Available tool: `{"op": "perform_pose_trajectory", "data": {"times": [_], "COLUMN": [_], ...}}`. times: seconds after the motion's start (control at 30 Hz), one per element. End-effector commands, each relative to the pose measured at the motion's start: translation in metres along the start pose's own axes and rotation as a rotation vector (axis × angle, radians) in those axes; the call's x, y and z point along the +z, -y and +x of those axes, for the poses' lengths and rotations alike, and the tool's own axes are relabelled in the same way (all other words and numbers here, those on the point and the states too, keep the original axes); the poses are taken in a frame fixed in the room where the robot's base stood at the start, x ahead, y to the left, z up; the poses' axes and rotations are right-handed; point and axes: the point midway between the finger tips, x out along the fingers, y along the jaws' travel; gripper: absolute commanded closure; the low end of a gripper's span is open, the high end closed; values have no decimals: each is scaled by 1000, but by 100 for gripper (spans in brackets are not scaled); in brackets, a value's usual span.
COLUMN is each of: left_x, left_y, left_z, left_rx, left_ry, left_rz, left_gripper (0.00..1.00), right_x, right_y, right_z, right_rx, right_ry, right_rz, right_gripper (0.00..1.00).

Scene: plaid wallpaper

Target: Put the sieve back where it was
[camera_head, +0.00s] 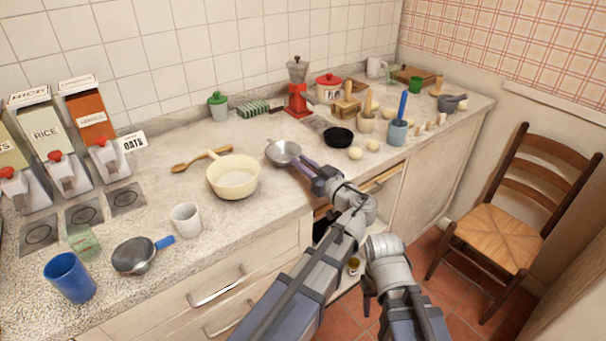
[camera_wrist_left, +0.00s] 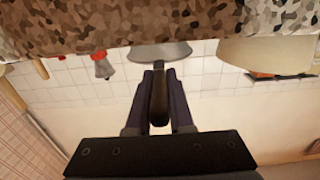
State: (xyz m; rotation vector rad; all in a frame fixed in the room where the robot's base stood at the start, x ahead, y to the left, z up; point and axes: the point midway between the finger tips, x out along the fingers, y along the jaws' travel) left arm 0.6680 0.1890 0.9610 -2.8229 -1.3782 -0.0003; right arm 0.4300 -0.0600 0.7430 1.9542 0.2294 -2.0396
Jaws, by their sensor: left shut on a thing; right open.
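The sieve (camera_head: 283,152), a grey metal bowl on a handle, is at the counter's front, right of the cream pan. Its mesh is too small to make out. My left gripper (camera_head: 309,168) is shut on its handle from the front right. In the left wrist view, the left gripper (camera_wrist_left: 158,95) has its fingers on both sides of the dark handle, and the sieve's bowl (camera_wrist_left: 160,52) is ahead, close to the speckled counter. I cannot tell whether it touches.
The cream pan (camera_head: 233,178) and wooden spoon (camera_head: 200,160) are left of the sieve. A black bowl (camera_head: 338,137) and pale round items (camera_head: 356,153) are right. A blue-handled strainer-like tool (camera_head: 135,255) lies front left by a white cup (camera_head: 187,219). The red grinder (camera_head: 298,88) stands behind.

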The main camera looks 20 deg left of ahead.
Motion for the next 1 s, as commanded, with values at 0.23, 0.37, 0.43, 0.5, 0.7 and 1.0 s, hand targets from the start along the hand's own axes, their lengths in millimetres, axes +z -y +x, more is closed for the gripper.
{"op": "perform_pose_trajectory", "data": {"times": [0.23,0.37,0.43,0.5,0.7,1.0], "left_x": [14,14,16,19,17,17], "left_y": [0,0,0,0,0,0], "left_z": [0,0,0,0,0,0], "left_rx": [0,0,0,0,0,0], "left_ry": [-1,-1,-1,-1,0,0], "left_rz": [0,0,0,0,0,0], "left_gripper": [100,100,100,100,59,50], "right_x": [-1,-1,-1,-1,-1,-1], "right_y": [1,1,2,2,2,2], "right_z": [14,14,16,19,17,17], "right_rx": [0,0,0,0,0,0], "right_ry": [0,0,0,0,0,0], "right_rz": [0,0,0,0,0,0], "right_gripper": [53,53,53,53,53,53]}}
